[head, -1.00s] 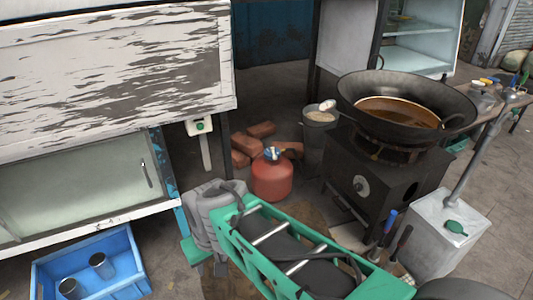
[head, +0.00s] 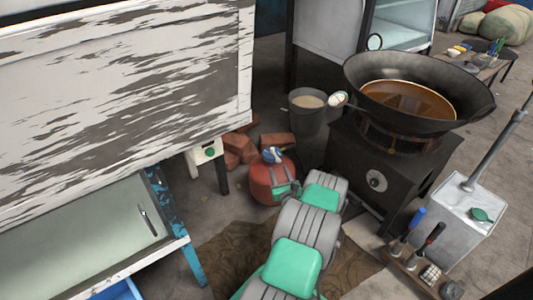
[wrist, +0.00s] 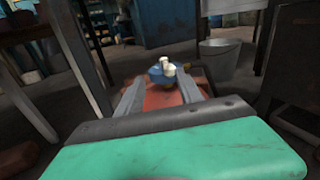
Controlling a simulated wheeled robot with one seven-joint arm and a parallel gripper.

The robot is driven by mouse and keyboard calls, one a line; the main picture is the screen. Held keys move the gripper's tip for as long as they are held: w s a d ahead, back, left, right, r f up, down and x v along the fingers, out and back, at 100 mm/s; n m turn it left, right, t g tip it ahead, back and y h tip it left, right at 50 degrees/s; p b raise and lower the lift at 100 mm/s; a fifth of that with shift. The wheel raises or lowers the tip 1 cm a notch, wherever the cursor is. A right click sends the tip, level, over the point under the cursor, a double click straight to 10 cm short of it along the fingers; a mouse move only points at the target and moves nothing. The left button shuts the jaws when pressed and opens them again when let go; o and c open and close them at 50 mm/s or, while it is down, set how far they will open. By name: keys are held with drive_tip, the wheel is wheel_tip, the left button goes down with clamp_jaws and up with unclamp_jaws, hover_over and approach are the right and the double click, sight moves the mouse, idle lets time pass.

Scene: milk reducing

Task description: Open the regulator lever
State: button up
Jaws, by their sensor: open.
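The red gas cylinder (head: 268,184) stands on the floor, left of the black stove. On its top sits the blue regulator (head: 271,155) with a whitish lever part. My gripper (head: 282,174) is in front of the cylinder's upper right side. In the wrist view, the regulator (wrist: 157,72) is straight ahead with its white lever (wrist: 168,68) on top. My gripper (wrist: 160,82) is open there, its two grey fingers apart on either side below the regulator. Nothing is held between them. I cannot tell if the fingers touch the cylinder. The lever's exact position is too small to read.
A black stove (head: 375,180) with a large wok (head: 473,95) is to the right. A grey bucket (head: 307,120) and bricks (head: 238,147) stand behind the cylinder. A weathered white cabinet (head: 120,80) is on the left. Floor space lies between cabinet and cylinder.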

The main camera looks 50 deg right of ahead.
sight(279, 162)
drive_tip(key=shift+m+h, duration=0.5)
drive_tip(key=shift+m, duration=0.2)
drive_tip(key=w+d+b, duration=0.1)
drive_tip(key=w+d, duration=0.1)
drive_tip(key=w+d+f+b, duration=0.1)
drive_tip(key=w+d, duration=0.1)
drive_tip(key=d, duration=0.1)
drive_tip(key=shift+w+d+b, duration=0.1)
drive_tip(key=shift+w+b, duration=0.1)
drive_tip(key=shift+b, duration=0.1)
drive_tip(key=shift+w+d+r, duration=0.1)
drive_tip(key=shift+w+d, duration=0.1)
drive_tip(key=shift+w, duration=0.05)
clamp_jaws()
idle(0.3)
